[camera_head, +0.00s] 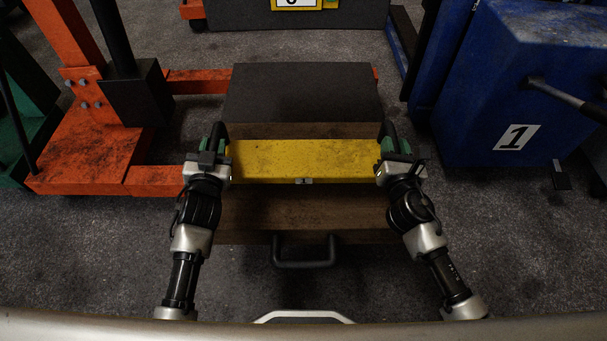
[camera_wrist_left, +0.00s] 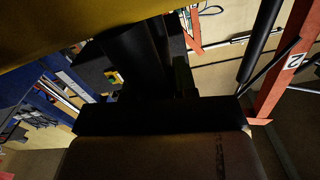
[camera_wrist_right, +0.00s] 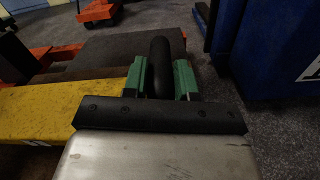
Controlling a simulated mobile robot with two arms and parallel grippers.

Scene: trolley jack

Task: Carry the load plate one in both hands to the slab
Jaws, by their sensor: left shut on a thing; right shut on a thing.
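The load plate (camera_head: 300,160) is a long yellow bar with dark specks and a small label on its front edge. It lies level between my two grippers. My left gripper (camera_head: 217,143) is shut on its left end. My right gripper (camera_head: 389,143) is shut on its right end; the right wrist view shows green pads around a black handle (camera_wrist_right: 160,68) beside the yellow plate (camera_wrist_right: 60,108). The left wrist view is dark, with a yellow strip at its top. A dark grey slab (camera_head: 302,92) lies just beyond the plate. Whether the plate touches anything below is unclear.
A brown wooden surface (camera_head: 300,208) with a black handle (camera_head: 303,262) is on the near side of the plate. An orange frame (camera_head: 95,158) stands left. A blue block marked 1 (camera_head: 515,80) stands right. Grey floor shows around them.

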